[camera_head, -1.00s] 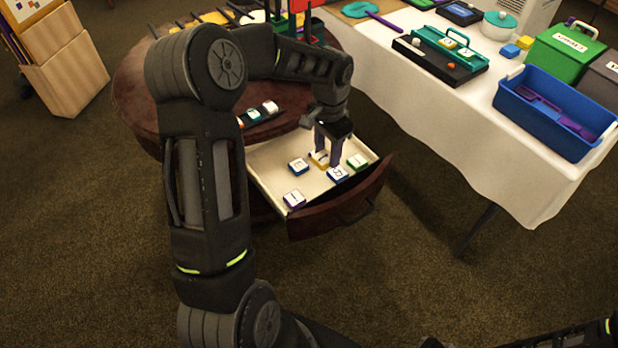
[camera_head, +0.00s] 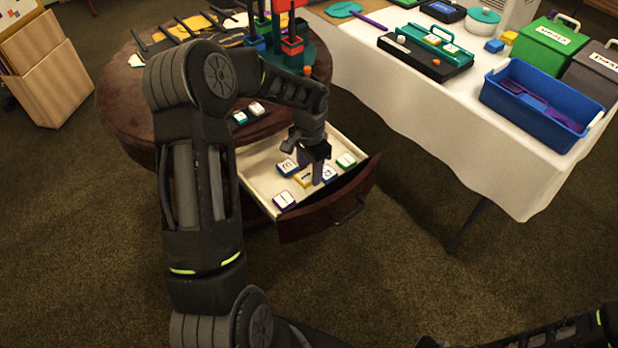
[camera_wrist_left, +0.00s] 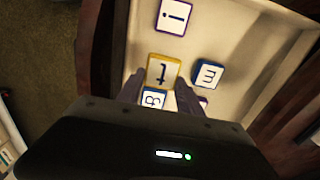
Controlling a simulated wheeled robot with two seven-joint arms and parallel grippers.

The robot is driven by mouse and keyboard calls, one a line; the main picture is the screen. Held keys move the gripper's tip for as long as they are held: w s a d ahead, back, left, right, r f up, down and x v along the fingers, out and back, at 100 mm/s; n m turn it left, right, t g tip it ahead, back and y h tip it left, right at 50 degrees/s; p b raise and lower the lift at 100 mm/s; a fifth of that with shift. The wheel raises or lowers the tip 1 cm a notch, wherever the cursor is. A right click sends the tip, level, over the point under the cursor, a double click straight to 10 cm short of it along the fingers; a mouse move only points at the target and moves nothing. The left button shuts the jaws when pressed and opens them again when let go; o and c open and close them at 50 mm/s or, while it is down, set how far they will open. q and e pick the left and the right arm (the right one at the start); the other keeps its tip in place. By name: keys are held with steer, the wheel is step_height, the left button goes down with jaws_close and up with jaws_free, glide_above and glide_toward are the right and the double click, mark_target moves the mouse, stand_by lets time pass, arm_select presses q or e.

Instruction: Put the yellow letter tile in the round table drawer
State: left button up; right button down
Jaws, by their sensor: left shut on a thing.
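The yellow letter tile (camera_head: 303,181) is inside the open drawer (camera_head: 262,172) of the round table (camera_head: 122,118). In the left wrist view the yellow tile (camera_wrist_left: 163,72) shows a dark letter like a t and lies at the fingertips. My left gripper (camera_head: 311,178) points down into the drawer and is shut on the yellow tile; it also shows in the left wrist view (camera_wrist_left: 160,88). I cannot tell whether the tile touches the drawer floor. My right gripper is not in view.
The drawer front (camera_head: 310,215) stands out over the carpet. A white-covered table (camera_head: 420,120) with a blue bin (camera_head: 545,110) stands right.

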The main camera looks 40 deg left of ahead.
mark_target(310, 174)
arm_select(q)
steer(key=shift+f, duration=1.85)
steer(key=shift+f, duration=0.15)
steer(key=o, duration=1.3)
step_height(310, 174, up, 12)
steer(key=shift+r, duration=0.2)
